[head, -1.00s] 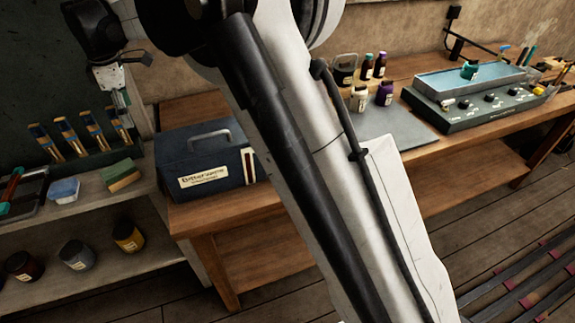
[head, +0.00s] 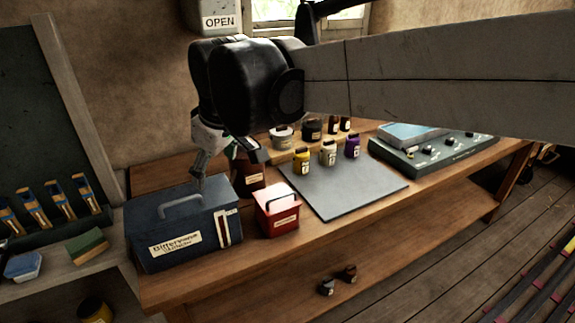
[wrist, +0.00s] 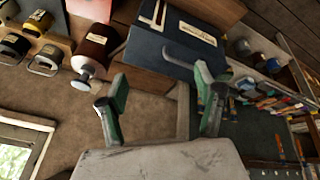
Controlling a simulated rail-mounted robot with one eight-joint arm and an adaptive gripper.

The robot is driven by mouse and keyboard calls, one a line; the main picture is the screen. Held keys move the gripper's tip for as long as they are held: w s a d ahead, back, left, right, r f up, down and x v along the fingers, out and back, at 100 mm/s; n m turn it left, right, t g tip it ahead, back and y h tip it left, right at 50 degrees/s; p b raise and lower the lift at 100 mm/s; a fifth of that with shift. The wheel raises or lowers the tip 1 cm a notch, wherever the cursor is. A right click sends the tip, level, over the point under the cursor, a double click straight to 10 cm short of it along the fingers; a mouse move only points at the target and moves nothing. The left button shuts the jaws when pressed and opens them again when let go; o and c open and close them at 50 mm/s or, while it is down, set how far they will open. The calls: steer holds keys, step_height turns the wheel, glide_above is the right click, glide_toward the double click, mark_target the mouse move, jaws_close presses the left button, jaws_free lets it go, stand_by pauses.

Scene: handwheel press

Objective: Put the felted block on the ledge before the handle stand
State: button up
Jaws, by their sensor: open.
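A green-topped block with a tan side (head: 87,246), which looks like the felted block, lies on the pale ledge (head: 110,258) at the left. The handle stand (head: 50,222), dark green with several blue and tan handles in a row, is just behind it. My gripper (head: 222,160) is above the back of the workbench, right of the ledge and apart from the block. In the wrist view its two green-padded fingers (wrist: 162,78) are spread with nothing between them. The felted block cannot be made out clearly in the wrist view.
A dark blue box (head: 185,230) with a handle stands on the bench between my gripper and the ledge. A red box (head: 277,210), a dark red bottle (wrist: 97,45) and several jars are nearby. A blue-and-white piece (head: 24,266) lies left of the block. A grey mat (head: 345,190) has bare room.

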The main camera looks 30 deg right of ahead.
steer(key=s+d+f+m+t, duration=0.1)
steer(key=s+d+f+m, duration=0.2)
steer(key=s, duration=0.4)
steer(key=s+d+f+m+t, duration=0.1)
steer(key=s+d+f+m, duration=0.2)
steer(key=s+d+f, duration=0.2)
steer(key=s, duration=0.3)
steer(key=shift+d+m+h, duration=0.2)
steer(key=shift+m+h, duration=0.2)
steer(key=shift+f, duration=0.1)
